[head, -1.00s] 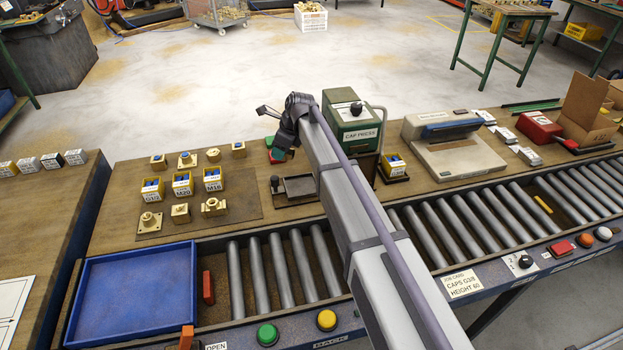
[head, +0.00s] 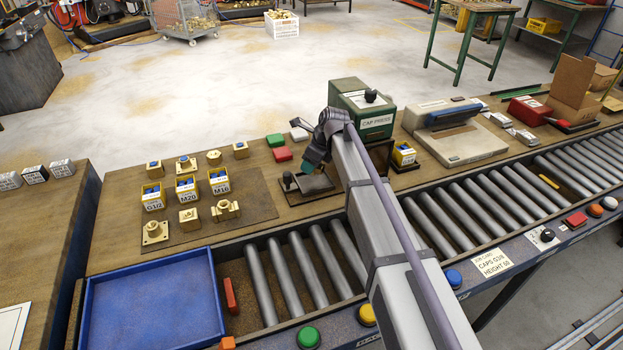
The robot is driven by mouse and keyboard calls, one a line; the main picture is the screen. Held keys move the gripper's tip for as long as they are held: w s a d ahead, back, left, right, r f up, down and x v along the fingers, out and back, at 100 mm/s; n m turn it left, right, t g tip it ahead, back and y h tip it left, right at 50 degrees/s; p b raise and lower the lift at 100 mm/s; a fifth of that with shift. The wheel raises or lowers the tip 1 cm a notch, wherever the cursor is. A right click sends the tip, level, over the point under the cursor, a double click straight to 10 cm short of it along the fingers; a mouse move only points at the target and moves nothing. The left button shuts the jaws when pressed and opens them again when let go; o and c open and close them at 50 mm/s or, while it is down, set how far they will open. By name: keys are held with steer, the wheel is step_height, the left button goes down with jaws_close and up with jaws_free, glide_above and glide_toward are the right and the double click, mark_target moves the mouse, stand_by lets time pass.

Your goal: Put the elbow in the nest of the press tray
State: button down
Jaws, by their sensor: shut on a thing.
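My gripper (head: 311,166) is at the end of the arm, low over the back of the press tray (head: 322,188). It is shut, but its wrist and fingers hide what it holds; I cannot make out the elbow between them. The press tray is a dark plate with a knob handle at its left, in front of the green cap press (head: 362,112). The nest is not clearly visible, and my arm covers the tray's right side. I cannot tell whether the held piece touches the tray.
Several brass fittings (head: 225,209) and small yellow bins (head: 186,186) stand on a brown mat at left.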

step_height(320, 180, down, 4)
steer(key=b, duration=0.3)
steer(key=shift+r, duration=0.35)
steer(key=shift+f, duration=0.2)
steer(key=c, duration=0.6)
jaws_free()
steer(key=shift+r, duration=0.1)
steer(key=shift+r+p, duration=0.35)
steer(key=shift+p, duration=0.05)
steer(key=p+v, duration=0.6)
steer(key=v, duration=0.1)
steer(key=shift+r+p, duration=0.15)
steer(key=shift+p, duration=0.2)
